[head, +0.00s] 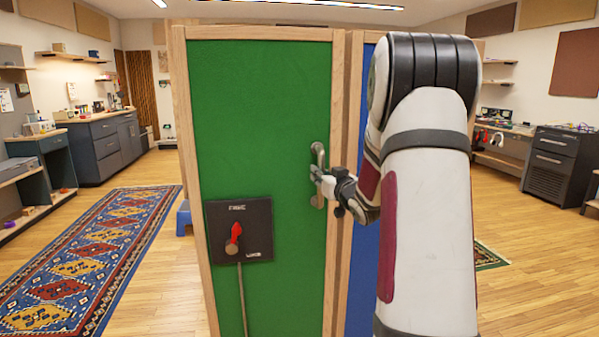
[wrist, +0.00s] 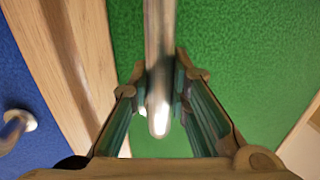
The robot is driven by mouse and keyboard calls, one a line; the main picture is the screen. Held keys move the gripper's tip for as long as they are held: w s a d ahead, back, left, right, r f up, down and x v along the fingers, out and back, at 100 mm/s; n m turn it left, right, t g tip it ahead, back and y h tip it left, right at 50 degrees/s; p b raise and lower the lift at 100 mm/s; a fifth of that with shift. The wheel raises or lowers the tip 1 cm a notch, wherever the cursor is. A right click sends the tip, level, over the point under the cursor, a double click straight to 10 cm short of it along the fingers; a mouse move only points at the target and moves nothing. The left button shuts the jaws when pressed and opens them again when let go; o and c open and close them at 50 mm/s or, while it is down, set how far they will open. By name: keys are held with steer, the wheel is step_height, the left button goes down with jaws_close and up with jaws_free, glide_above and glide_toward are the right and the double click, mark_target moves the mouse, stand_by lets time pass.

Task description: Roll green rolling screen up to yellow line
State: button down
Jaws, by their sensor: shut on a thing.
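The green rolling screen (head: 255,130) stands upright in front of me, a green panel in a pale wood frame. A metal handle (head: 319,155) is on its right side. My gripper (head: 318,174) is at the handle. In the wrist view, my gripper (wrist: 161,95) has its fingers on both sides of the handle bar (wrist: 160,40), closed on it. Green panel surface (wrist: 240,50) lies behind the bar. The yellow line is not visible in either view. The screen's lower edge is outside the head view.
A blue panel (head: 358,250) stands right beside the green one, partly behind my arm; its handle (wrist: 14,125) shows in the wrist view. A black box with a red lever (head: 238,230) is on the green panel. A patterned rug (head: 90,260) lies left. Cabinets (head: 100,145) stand back left.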

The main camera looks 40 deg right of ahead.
steer(key=shift+s+d, duration=0.55)
steer(key=shift+d, duration=0.4)
steer(key=c, duration=1.5)
jaws_free()
steer(key=v, duration=1.2)
